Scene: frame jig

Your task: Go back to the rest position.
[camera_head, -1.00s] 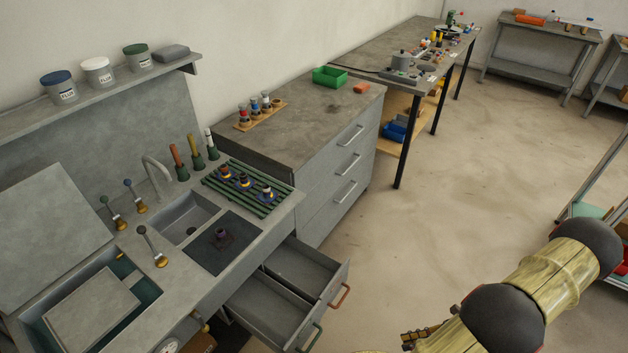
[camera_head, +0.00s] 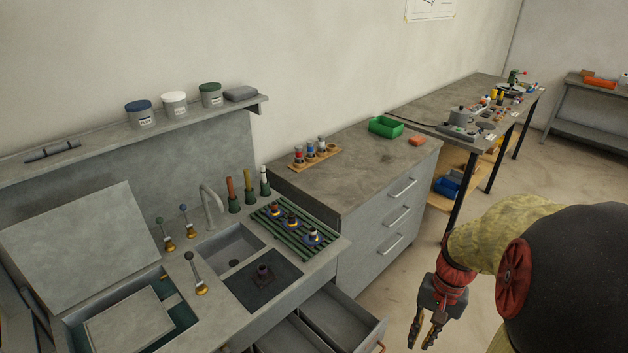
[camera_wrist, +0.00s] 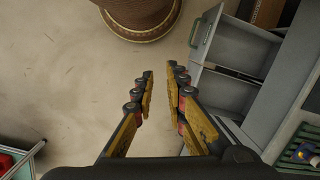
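My gripper (camera_head: 422,342) hangs at the lower right of the head view, fingers pointing down, in front of the drawer cabinet and clear of it. In the wrist view the two yellow-and-black fingers (camera_wrist: 160,78) stand apart with only bare floor between them. The gripper is open and empty, touching nothing. My arm fills the lower right of the head view and hides the floor behind it.
Two open drawers (camera_head: 345,318) stick out below the sink counter (camera_head: 325,250); they also show at the right of the wrist view (camera_wrist: 235,50). A round brown thing (camera_wrist: 140,15) stands on the floor at the wrist view's top. Floor (camera_wrist: 60,60) left of it is clear.

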